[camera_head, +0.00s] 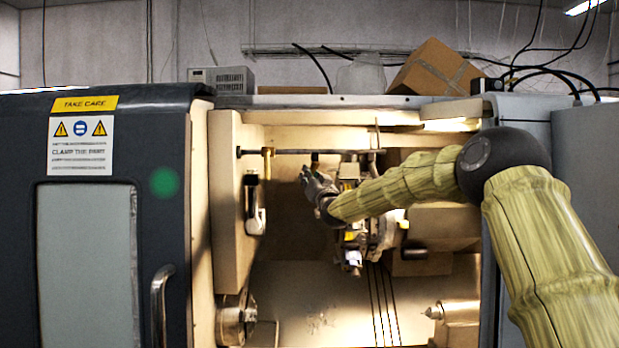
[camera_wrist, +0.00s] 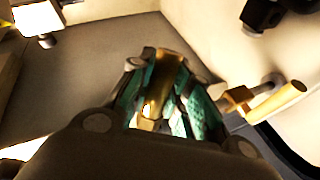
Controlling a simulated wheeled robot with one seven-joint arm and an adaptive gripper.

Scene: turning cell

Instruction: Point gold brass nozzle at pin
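My gripper (camera_head: 312,178) reaches into the open turning cell, just below the horizontal pipe (camera_head: 345,151). In the wrist view my gripper (camera_wrist: 168,72) has its teal-padded fingers on both sides of a gold brass nozzle (camera_wrist: 163,82). Both pads appear to press against it, so the gripper looks shut on it. Its tip and mount are mostly hidden. Another gold fitting (camera_head: 267,160) hangs from the pipe's left part. A gold cylinder on a bracket (camera_wrist: 275,104) shows at the right of the wrist view. I cannot pick out the pin with certainty; a pointed metal tip (camera_head: 434,312) shows at lower right.
The grey door (camera_head: 135,250) stands left of the opening. A metal handle-like part (camera_head: 256,212) is on the inner left wall. The chuck (camera_head: 232,322) is at lower left. Tooling (camera_head: 362,232) stands close below my wrist. A lit lamp (camera_wrist: 38,18) is at upper left.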

